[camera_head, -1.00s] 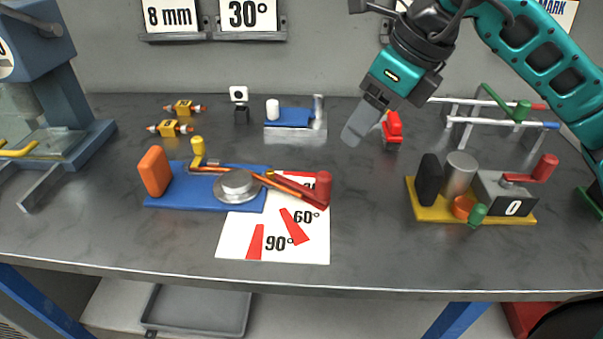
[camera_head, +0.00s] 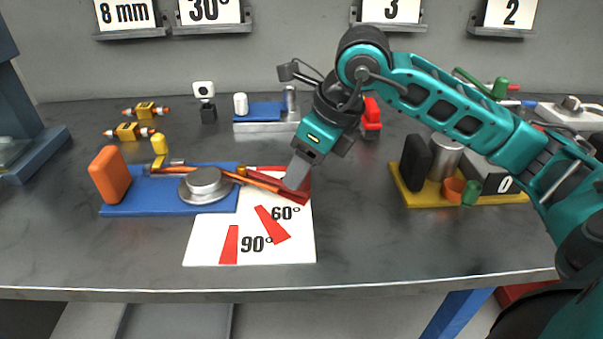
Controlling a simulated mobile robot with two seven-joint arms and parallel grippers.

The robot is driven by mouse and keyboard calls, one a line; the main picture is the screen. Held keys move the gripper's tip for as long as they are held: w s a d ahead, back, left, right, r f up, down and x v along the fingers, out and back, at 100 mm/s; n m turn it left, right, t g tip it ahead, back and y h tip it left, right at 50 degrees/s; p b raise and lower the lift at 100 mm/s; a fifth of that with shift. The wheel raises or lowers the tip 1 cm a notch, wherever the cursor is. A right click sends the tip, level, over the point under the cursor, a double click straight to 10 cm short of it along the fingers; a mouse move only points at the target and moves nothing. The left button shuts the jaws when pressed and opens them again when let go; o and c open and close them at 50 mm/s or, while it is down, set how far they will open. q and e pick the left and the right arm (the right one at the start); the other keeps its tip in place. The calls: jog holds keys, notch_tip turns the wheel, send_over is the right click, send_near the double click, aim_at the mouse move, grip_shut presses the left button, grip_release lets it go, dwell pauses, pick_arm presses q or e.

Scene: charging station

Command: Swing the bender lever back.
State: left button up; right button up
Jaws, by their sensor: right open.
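The bender has a blue base (camera_head: 150,204) with an orange block (camera_head: 110,175), a yellow knob (camera_head: 159,144) and a round grey hub (camera_head: 206,183). Its red lever (camera_head: 293,197) points right from the hub, with a copper-coloured rod alongside. The lever lies over a white angle card (camera_head: 205,242) marked 60° and 90°, near the card's top edge. My left gripper is out of view.
A yellow-based fixture (camera_head: 420,199) with a black block and grey cylinder stands to the right, under my right arm. A red object (camera_head: 371,118) stands behind my gripper. A small blue-and-grey fixture (camera_head: 265,112) is at the back. The front table area is clear.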

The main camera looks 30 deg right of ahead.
jog(key=shift+x, duration=0.85)
jog(key=shift+c, duration=0.2)
grip_shut()
